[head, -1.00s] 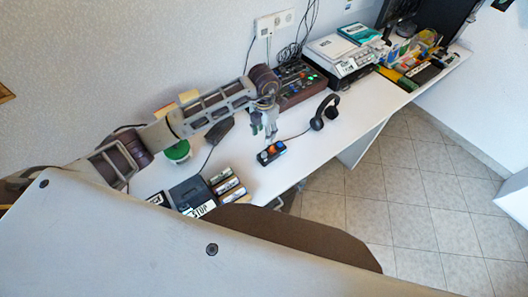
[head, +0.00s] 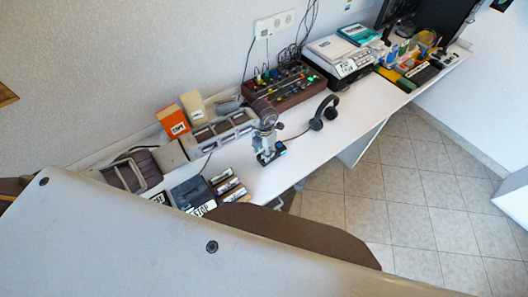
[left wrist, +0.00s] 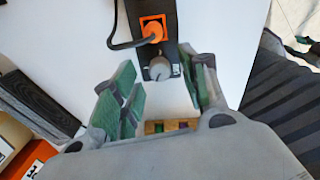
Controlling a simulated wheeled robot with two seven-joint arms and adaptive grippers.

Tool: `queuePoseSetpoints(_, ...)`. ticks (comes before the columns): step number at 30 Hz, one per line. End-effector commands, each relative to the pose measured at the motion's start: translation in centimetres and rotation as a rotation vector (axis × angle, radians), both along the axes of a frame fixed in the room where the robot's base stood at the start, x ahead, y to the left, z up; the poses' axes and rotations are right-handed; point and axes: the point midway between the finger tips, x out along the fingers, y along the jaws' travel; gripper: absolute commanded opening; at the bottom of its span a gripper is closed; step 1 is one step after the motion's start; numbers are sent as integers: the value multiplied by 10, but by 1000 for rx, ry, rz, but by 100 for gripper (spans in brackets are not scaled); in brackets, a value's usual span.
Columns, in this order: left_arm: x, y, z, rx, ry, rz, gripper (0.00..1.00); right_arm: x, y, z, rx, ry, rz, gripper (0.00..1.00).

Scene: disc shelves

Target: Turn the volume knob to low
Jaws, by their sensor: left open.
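A small black box (left wrist: 143,12) with an orange socket and plug (left wrist: 152,29) carries a grey volume knob (left wrist: 159,69) with a pointer mark. In the head view the box (head: 281,147) is on the white table, mostly hidden by my left gripper (head: 267,152). In the left wrist view my left gripper (left wrist: 163,74) is open, its green-padded fingers on either side of the knob. I see a gap between the knob and each finger; whether the tips are level with it I cannot tell. My right gripper is not in view.
Headphones (head: 323,112) lie to the right, their cable running to the box. A mixer (head: 290,86) stands behind by the wall. A dark device (head: 189,192) and several small cases (head: 228,187) lie to the left. Free table (head: 365,108) shows right of the headphones.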

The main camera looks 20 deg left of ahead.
Motion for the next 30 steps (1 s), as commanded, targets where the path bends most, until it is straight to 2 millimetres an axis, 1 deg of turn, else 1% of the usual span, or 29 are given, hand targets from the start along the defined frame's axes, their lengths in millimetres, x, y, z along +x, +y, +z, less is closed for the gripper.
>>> queuePoseSetpoints(3,0,0,-9,0,0,0,44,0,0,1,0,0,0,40)
queuePoseSetpoints(6,0,0,-13,0,1,0,44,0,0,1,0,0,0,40)
queuePoseSetpoints(16,0,0,-15,0,0,0,44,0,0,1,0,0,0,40)
queuePoseSetpoints(17,0,0,-15,0,0,0,42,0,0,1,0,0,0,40)
queuePoseSetpoints(26,0,0,-15,1,0,0,3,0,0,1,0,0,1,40)
queuePoseSetpoints(27,0,0,-15,1,0,0,0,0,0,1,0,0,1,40)
queuePoseSetpoints(30,0,0,-15,1,0,1,0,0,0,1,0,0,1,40)
